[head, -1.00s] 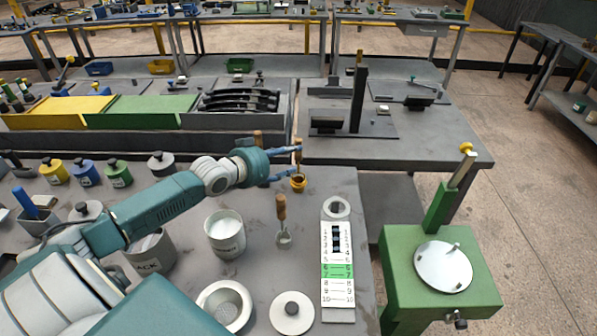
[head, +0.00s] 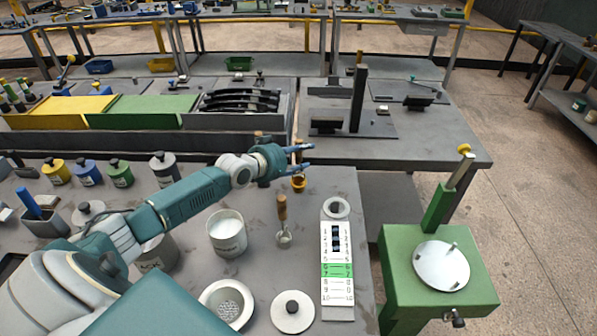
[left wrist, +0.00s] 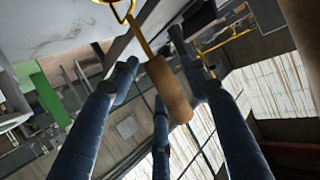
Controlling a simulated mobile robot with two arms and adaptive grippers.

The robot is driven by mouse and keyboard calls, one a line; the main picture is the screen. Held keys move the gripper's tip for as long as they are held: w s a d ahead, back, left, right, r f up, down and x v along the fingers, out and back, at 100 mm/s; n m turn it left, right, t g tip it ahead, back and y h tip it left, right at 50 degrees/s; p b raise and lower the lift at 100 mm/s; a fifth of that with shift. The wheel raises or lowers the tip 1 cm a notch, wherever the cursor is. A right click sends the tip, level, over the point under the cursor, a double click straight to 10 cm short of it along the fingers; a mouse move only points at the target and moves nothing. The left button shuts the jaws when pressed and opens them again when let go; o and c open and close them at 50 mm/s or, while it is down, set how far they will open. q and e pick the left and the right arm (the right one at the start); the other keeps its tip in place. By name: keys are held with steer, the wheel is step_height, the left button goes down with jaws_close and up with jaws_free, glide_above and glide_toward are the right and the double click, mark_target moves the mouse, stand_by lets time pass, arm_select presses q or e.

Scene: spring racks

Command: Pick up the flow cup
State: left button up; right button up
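A small brass cup (head: 298,184), which looks like the flow cup, stands near the far right part of the front bench, with a thin upright stem and wooden handle. My left gripper (head: 304,158) is at the handle, above the cup. In the left wrist view, the wooden handle (left wrist: 169,89) lies between the spread blue fingers (left wrist: 158,70), with gaps visible beside it. Its brass rod and ring show at the top. A steel cup with a wooden handle (head: 282,207) stands nearer on the bench. My right gripper is not in view.
A white numbered board (head: 337,275), a round white lid (head: 292,312) and an open grey can (head: 227,233) stand nearby. A green stand (head: 440,280) with a metal disc is at the right. A low dark rack (head: 160,143) runs behind the front bench.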

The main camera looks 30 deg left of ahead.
arm_select(q)
steer(key=c, duration=0.8)
steer(key=shift+c, duration=0.3)
